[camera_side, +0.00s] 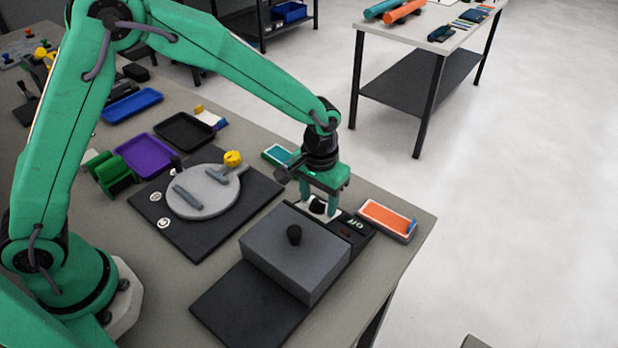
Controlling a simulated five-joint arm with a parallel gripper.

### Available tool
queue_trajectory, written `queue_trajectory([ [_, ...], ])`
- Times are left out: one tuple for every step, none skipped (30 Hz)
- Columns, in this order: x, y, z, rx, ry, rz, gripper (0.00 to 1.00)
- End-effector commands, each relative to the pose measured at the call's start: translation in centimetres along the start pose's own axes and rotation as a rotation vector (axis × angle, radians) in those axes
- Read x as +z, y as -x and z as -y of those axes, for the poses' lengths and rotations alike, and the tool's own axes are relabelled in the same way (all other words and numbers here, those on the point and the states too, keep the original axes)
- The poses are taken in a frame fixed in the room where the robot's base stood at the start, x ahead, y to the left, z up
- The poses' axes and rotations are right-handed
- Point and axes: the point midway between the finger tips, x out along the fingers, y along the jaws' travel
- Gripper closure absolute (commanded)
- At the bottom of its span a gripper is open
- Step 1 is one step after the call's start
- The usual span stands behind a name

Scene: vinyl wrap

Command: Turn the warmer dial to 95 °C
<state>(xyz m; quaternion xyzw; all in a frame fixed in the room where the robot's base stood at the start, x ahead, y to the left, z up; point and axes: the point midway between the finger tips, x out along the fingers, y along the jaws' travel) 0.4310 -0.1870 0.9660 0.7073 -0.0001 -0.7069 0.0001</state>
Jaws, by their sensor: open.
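The warmer is a grey box (285,258) with a black knob on its lid, standing on a black base (238,310). A dark control strip runs along its far side. On that strip a black dial (317,207) sits on a white plate, partly hidden by my gripper. A small display (356,225) to its right shows green characters that look like "OFF". My gripper (319,205) points down over the dial, fingers apart, with one finger on each side of it. I cannot tell whether the fingers touch the dial.
An orange tray (387,219) lies right of the display, and a teal tray (278,155) lies behind my gripper. A round grey plate (203,191) on a black board is to the left. Purple (146,153), black and blue trays stand further back. The table edge is close on the right.

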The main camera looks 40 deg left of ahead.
Motion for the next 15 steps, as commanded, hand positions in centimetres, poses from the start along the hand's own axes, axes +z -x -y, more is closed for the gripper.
queue_trajectory([
  [0.01, -0.03, 0.0, 0.0, 0.0, 0.0, 0.47],
  [0.01, -0.02, 0.0, 0.0, 0.0, 0.0, 0.47],
  [0.01, -0.02, 0.0, 0.0, 0.0, 0.0, 0.47],
  [0.01, -0.02, 0.0, 0.0, 0.0, 0.0, 0.47],
  [0.01, -0.01, 0.0, 0.0, 0.0, 0.0, 0.47],
  [0.01, -0.01, 0.01, 0.0, 0.0, 0.0, 0.51],
  [0.01, -0.01, 0.01, 0.0, 0.0, 0.0, 0.57],
  [0.01, -0.01, 0.01, 0.0, 0.0, 0.001, 0.63],
  [0.01, 0.0, 0.01, 0.0, 0.0, 0.0, 0.71],
  [0.01, 0.0, 0.01, 0.0, 0.0, 0.0, 0.77],
  [0.01, 0.0, 0.01, 0.0, 0.0, 0.001, 0.83],
  [0.01, 0.0, 0.01, 0.0, 0.0, 0.001, 0.91],
  [0.01, 0.01, 0.01, 0.0, 0.0, 0.001, 0.91],
  [0.01, 0.01, 0.01, 0.0, 0.0, 0.001, 0.91],
  [0.01, 0.01, 0.01, 0.0, -0.001, 0.001, 0.91],
])
